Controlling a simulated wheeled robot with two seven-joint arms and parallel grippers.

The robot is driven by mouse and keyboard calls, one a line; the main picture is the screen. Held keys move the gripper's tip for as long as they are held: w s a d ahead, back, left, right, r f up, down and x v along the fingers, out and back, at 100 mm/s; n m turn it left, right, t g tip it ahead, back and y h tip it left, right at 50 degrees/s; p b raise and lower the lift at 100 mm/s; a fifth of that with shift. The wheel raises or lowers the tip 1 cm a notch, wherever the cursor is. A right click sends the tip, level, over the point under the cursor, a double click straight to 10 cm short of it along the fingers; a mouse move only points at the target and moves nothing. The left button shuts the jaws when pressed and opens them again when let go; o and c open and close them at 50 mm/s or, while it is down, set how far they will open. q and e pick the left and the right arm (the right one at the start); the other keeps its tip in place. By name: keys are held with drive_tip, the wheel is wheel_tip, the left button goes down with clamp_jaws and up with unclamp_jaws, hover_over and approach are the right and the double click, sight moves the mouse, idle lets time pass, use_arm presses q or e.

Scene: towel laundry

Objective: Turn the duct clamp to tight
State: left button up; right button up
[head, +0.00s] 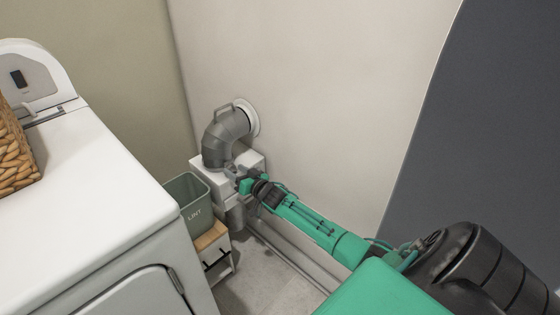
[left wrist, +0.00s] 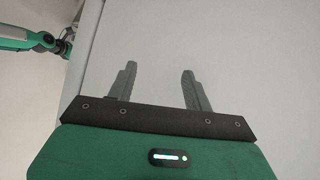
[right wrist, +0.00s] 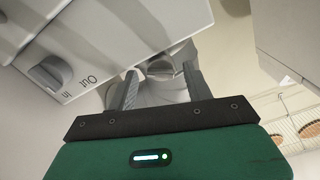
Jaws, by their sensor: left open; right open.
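The grey duct elbow (head: 213,143) runs from a white wall collar down to a white box (head: 250,158). In the right wrist view the box's face (right wrist: 120,30) carries a grey knob (right wrist: 50,73) beside upside-down "In" and "Out" lettering. A round grey fitting with a knob-like part (right wrist: 160,68), possibly the duct clamp, shows between the fingers of my right gripper (right wrist: 163,74). That gripper is open, and I cannot tell whether it touches the fitting. In the head view my right gripper (head: 238,176) is at the box's front. My left gripper (left wrist: 157,68) is open and empty before a pale flat surface.
A white machine (head: 85,190) with a wicker basket (head: 15,150) on top fills the left. A grey-green "LINT" bin (head: 187,195) stands on a small wood-topped stand (head: 210,237) close by the box. A wall (head: 310,90) rises behind the duct.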

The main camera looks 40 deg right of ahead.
drive_tip(key=s+d+p, duration=0.1)
drive_tip(key=s+p, duration=0.3)
drive_tip(key=s, duration=1)
drive_tip(key=s+a+f+n+g+h+p, duration=0.1)
drive_tip(key=s+a+f+g+p, duration=0.1)
drive_tip(key=s+f+g+p, duration=0.4)
drive_tip(key=shift+s+a+f+g+h+p, duration=0.2)
drive_tip(key=shift+s+f+p, duration=0.75)
drive_tip(key=shift+s+f, duration=1.5)
drive_tip(key=shift+s+a+f+g+h+p, duration=0.15)
drive_tip(key=shift+s+f+p, duration=0.9)
drive_tip(key=shift+f, duration=2.55)
drive_tip(key=shift+s+d, duration=0.1)
